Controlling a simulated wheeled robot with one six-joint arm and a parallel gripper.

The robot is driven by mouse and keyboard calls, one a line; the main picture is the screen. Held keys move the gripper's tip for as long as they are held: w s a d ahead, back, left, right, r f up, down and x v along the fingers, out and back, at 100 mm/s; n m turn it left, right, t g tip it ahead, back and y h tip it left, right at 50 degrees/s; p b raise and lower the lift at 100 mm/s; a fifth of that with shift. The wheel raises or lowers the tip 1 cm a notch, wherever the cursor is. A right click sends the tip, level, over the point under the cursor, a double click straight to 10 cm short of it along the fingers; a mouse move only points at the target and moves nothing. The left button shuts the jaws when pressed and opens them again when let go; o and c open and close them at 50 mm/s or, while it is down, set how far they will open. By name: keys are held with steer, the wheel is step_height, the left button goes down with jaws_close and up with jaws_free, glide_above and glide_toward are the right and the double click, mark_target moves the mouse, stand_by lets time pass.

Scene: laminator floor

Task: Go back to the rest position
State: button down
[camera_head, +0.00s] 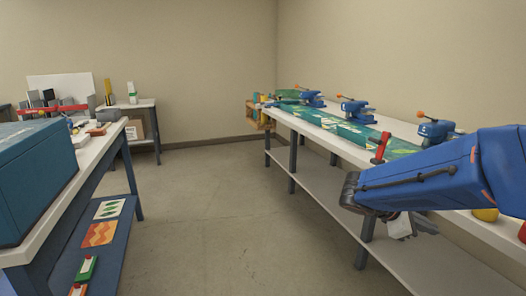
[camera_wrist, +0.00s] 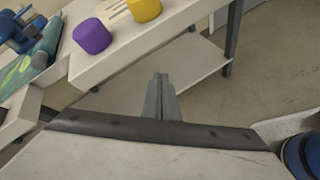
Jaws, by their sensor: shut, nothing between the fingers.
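My gripper (camera_wrist: 161,80) shows in the wrist view with its two grey fingers pressed together and nothing between them. It hangs in the air beside the edge of a long white-topped bench (camera_wrist: 140,55), with the bench's lower shelf (camera_wrist: 197,72) behind the fingertips. In the head view my blue arm reaches in from the right, and my gripper (camera_head: 411,227) is at its lower end, partly hidden, in front of the right bench (camera_head: 322,142).
A purple cylinder (camera_wrist: 92,36) and a yellow cylinder (camera_wrist: 144,9) stand on the bench near its edge. Blue clamps (camera_head: 355,110) and a green patterned strip (camera_head: 345,131) lie along the right bench. A teal box (camera_head: 35,180) stands on the left bench. The floor (camera_head: 205,215) between is clear.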

steer(key=s+a+f+m+y, duration=0.2)
steer(key=s+m+y, duration=0.1)
steer(key=s, duration=0.3)
steer(key=s+a+f+m+y, duration=0.2)
steer(key=s+a+m, duration=0.1)
steer(key=s, duration=0.2)
steer(key=s+a+m+t+y, duration=0.3)
steer(key=s+a+m+y, duration=0.3)
steer(key=a, duration=0.5)
steer(key=shift+s+f+m+t+y, duration=0.45)
steer(key=shift+s+y, duration=0.15)
steer(key=shift+s, duration=0.15)
stand_by(2.5)
